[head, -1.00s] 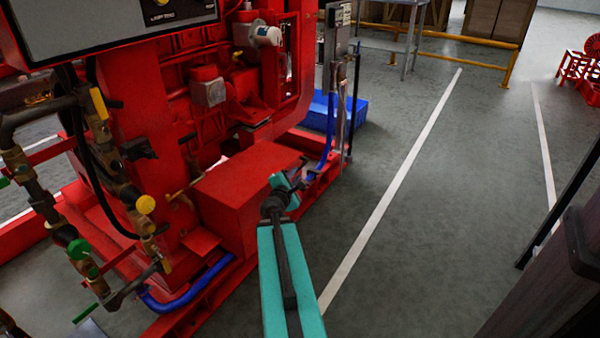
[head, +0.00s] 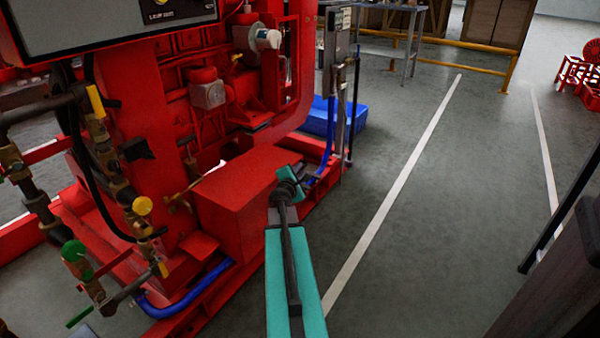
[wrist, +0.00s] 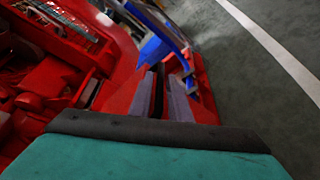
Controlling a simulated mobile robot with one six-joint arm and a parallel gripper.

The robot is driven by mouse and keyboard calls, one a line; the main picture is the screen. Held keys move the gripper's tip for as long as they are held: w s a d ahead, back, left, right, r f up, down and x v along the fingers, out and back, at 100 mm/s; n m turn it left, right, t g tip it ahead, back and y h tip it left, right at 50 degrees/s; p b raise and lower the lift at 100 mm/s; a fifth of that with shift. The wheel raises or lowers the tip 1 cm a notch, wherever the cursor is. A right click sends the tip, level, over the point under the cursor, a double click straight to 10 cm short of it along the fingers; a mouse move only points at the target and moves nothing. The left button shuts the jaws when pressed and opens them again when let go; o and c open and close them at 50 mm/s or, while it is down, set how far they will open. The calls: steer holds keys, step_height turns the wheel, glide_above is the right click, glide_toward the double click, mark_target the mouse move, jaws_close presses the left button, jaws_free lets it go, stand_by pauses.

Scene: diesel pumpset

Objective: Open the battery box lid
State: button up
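The battery box (head: 228,218) is a plain red box low on the front of the red pumpset. Its lid (head: 245,170) lies flat and looks closed in the head view. My gripper (wrist: 160,80) is at the box's right end; its fingers are hidden behind my teal wrist in the head view. In the wrist view two grey fingers point away, side by side, with a narrow dark strip between them. Red surfaces lie on both sides of them. I cannot tell whether the strip is an empty gap or something held, nor whether the fingers touch the box.
The red engine (head: 215,90) rises behind the box, with pipes and valves (head: 120,190) at left. A blue hose (head: 185,303) runs along the base. A grey post (head: 337,80) and a blue bin (head: 322,116) stand beyond the gripper.

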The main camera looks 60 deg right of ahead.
steer(key=shift+w+d+f, duration=0.1)
steer(key=shift+d, duration=0.3)
jaws_close()
steer(key=shift+w+a+r, duration=0.1)
steer(key=shift+w+r, duration=0.05)
steer(key=shift+r, duration=0.05)
